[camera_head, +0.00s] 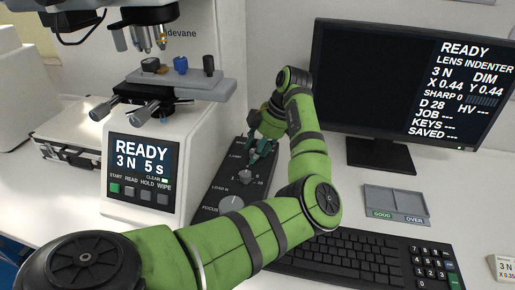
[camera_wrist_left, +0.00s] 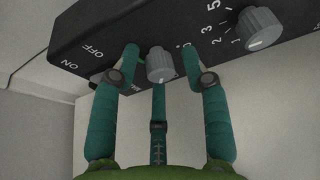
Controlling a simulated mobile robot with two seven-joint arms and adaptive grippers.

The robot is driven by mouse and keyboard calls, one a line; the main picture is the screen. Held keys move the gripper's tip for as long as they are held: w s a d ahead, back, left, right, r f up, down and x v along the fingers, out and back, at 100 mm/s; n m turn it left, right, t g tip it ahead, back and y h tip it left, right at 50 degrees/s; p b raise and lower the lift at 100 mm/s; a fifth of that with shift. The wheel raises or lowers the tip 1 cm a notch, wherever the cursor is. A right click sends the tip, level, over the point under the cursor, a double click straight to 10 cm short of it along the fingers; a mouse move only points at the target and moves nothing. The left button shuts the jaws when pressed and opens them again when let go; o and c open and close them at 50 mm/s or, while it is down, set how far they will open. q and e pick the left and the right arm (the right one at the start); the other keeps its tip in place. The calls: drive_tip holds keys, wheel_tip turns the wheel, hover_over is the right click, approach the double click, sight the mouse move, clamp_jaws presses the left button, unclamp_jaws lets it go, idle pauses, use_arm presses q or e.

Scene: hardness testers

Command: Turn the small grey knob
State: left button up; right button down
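The small grey knob (camera_wrist_left: 160,65) sits on the side of a dark control box (camera_wrist_left: 105,30) in the left wrist view, beside ON and OFF markings. My left gripper (camera_wrist_left: 160,58) has its teal fingers spread around this knob, with a gap visible on both sides. Its tips are at the box face. In the head view my left gripper (camera_head: 257,152) reaches down onto the upper part of the control box (camera_head: 207,198), near the LAMP label, and its fingers cover the knob there. My right gripper is not in view.
A larger grey knob (camera_wrist_left: 258,28) with a numbered scale sits beside the small one. In the head view, a pale knob (camera_head: 232,203) is lower on the box. The tester (camera_head: 142,180) stands left, the keyboard (camera_head: 350,262) and monitor (camera_head: 390,90) right.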

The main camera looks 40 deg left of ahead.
use_arm(q)
clamp_jaws()
drive_tip(key=shift+f, duration=0.1)
drive_tip(key=shift+p, duration=0.3)
drive_tip(key=m+t+p, duration=0.1)
drive_tip(key=m+p, duration=0.2)
drive_tip(key=p, duration=0.2)
drive_tip(key=m+t+p, duration=0.1)
drive_tip(key=m+p, duration=0.2)
drive_tip(key=p, duration=0.3)
drive_tip(key=s+m+t+p, duration=0.1)
drive_tip(key=m+p, duration=0.3)
drive_tip(key=p, duration=0.1)
drive_tip(key=shift+d+r, duration=0.1)
drive_tip(key=shift+r, duration=0.1)
drive_tip(key=shift+f+m+t+p, duration=0.15)
drive_tip(key=shift+m+t+p, duration=0.4)
drive_tip(key=shift+p, duration=0.45)
drive_tip(key=shift+s+f+m, duration=0.1)
drive_tip(key=shift+m, duration=0.15)
